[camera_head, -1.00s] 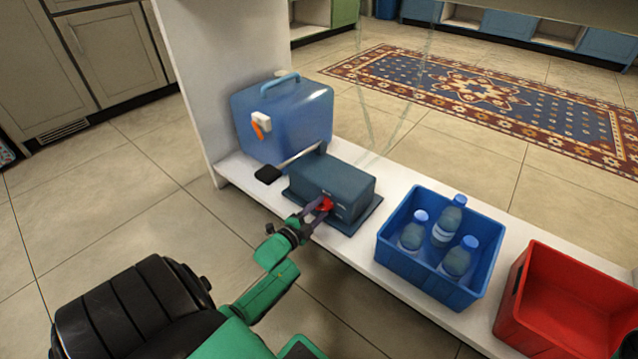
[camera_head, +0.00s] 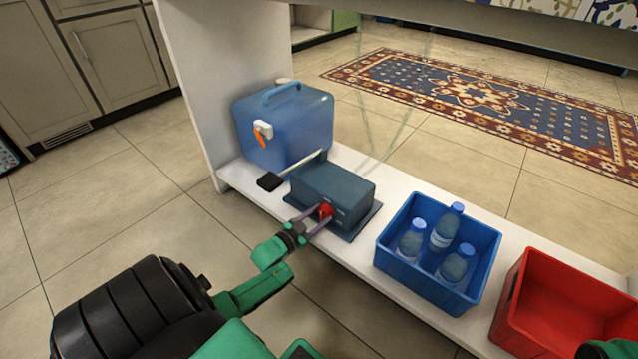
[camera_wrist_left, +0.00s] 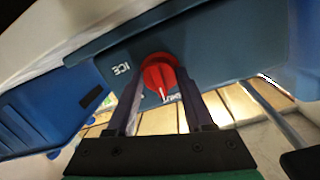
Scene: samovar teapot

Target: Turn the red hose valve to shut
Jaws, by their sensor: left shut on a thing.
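The red valve (camera_head: 326,210) is a round knob on the front face of a dark blue-grey box (camera_head: 335,188) on the white low shelf. In the left wrist view the red valve (camera_wrist_left: 158,68) has a ridge with a white pointer mark, with "ICE" lettering to its left and other lettering partly hidden below. My left gripper (camera_head: 321,214) reaches the box front with one finger on each side of the knob. It is shut on the valve, as the left wrist view (camera_wrist_left: 160,80) also shows.
A black-ended lever (camera_head: 296,166) sticks out beside the box. A blue water container (camera_head: 290,125) with an orange tap stands behind left. A blue crate (camera_head: 400,262) with bottles and a red crate (camera_head: 515,310) stand to the right. Open floor lies in front.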

